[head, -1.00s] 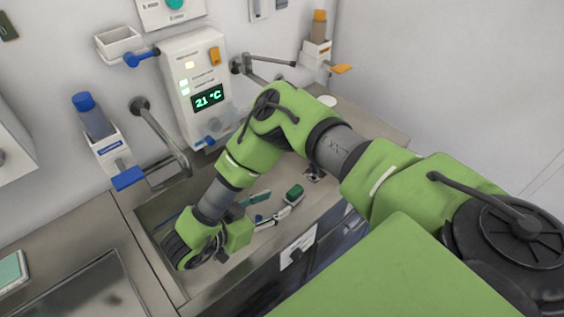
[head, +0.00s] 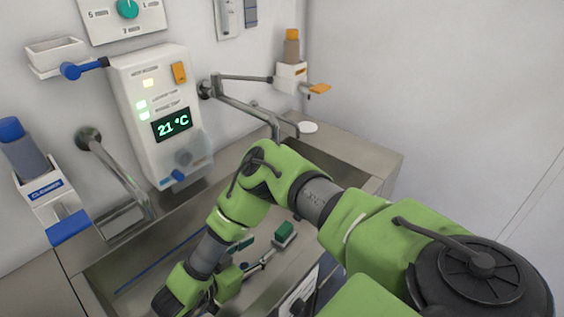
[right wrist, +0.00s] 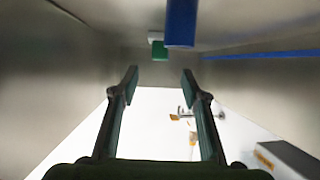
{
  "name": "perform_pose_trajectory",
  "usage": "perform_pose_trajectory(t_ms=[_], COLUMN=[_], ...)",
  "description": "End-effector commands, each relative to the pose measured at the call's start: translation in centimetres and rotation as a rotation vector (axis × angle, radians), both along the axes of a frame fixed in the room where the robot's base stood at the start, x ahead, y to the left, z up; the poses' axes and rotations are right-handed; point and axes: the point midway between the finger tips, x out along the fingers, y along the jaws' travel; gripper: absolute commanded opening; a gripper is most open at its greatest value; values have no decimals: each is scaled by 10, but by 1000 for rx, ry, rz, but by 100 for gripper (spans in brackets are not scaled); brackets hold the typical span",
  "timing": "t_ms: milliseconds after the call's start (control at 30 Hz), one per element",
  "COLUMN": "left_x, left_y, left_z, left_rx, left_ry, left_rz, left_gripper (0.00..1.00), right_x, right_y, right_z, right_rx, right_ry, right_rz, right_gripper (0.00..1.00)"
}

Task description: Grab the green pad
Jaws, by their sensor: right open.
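The green pad (head: 285,231) is a small green block with a pale layer under it, lying in the metal sink at the right of my right forearm in the head view. In the right wrist view the green pad (right wrist: 159,51) shows beyond the fingertips, near the top middle. My right gripper (right wrist: 160,77) is open, with nothing between its fingers, and is apart from the pad. My left gripper is not in view.
In the sink, a blue rod (head: 160,258) lies along the left side. A thick blue piece (right wrist: 181,22) sits close beside the pad in the right wrist view. Metal sink walls enclose the space. A faucet (head: 245,107) and wall dispenser (head: 160,115) stand behind.

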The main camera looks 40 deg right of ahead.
Motion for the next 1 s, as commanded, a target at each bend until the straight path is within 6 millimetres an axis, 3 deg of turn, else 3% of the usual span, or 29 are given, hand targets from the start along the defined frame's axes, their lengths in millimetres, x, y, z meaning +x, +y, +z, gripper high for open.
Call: perform_pose_trajectory(t_ms=[167,433,700,1000], left_x=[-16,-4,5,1], left_y=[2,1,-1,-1], left_z=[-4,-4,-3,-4], left_rx=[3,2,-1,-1], left_ry=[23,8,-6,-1], left_rz=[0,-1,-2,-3], left_gripper=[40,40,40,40], right_x=[4,7,13,15], right_y=[-31,-51,-86,-91], right_z=[-14,-21,-32,-35], right_rx=[0,0,-1,1], right_ry=[1,1,0,-1], right_rz=[-6,-5,-2,1], right_gripper=[42,42,42,42])
